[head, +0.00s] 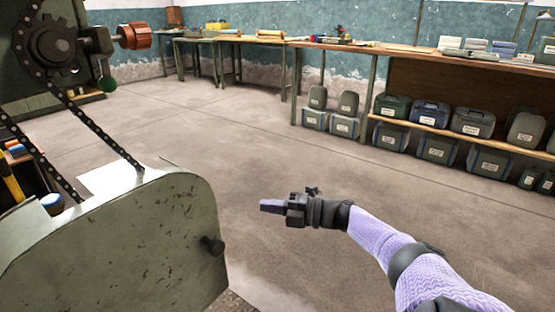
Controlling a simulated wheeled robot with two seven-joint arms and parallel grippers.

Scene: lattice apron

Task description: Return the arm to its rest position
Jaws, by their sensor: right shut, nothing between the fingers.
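My right gripper (273,206) is at the end of the lavender and black arm that comes in from the lower right. Its fingers are shut with nothing between them and point left. It appears over the open concrete floor, to the right of a worn green machine housing (150,235), with a visible gap between them in the picture. My left gripper is not in view.
A chain and sprocket (55,45) with an orange-brown knob (135,36) stand at the upper left. Workbenches (390,48) line the back wall, with several cases (470,122) below. The middle floor (250,130) is clear.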

